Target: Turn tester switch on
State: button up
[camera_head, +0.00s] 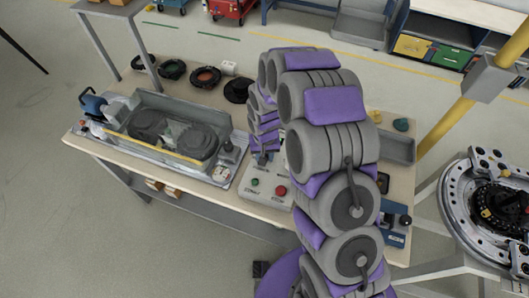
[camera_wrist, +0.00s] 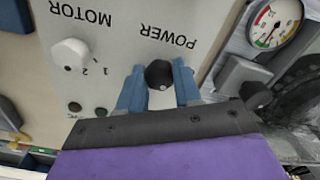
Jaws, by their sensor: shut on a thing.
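The tester panel (camera_wrist: 115,45) fills much of the wrist view, with its lettering upside down. Its black POWER knob (camera_wrist: 158,74) sits between the two blue fingers of my gripper (camera_wrist: 159,78), which is shut on it. A white MOTOR knob (camera_wrist: 70,54) with marks 1 and 2 is to the left. Two small dark round spots (camera_wrist: 87,109) lie below it. In the head view, my arm hides the fingers and the POWER knob. A grey box with a green and a red button (camera_head: 265,190) shows beside the arm on the bench.
A dial gauge (camera_wrist: 275,22) is right of the panel. In the head view, a grey-walled tray with dark round parts (camera_head: 165,135) stands left on the wooden bench (camera_head: 225,193). A round ring fixture (camera_head: 490,195) is at the right. Clear floor (camera_head: 50,230) lies left.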

jog(key=n+p, duration=0.1)
jog(key=n, duration=0.2)
jog(key=n+p, duration=0.1)
jog(key=n, duration=0.1)
jog(key=shift+s+n, duration=0.2)
jog(key=shift+n, duration=0.2)
jog(key=n+p, duration=0.2)
jog(key=n, duration=0.2)
jog(key=shift+f+n, duration=0.1)
jog(key=shift+n, duration=0.6)
jog(key=o, duration=1)
jog(key=shift+w, duration=0.15)
jog(key=shift+o, duration=0.2)
notch_tip(320, 180, up, 17)
jog(key=shift+r+p, duration=0.2)
jog(key=shift+p, duration=0.2)
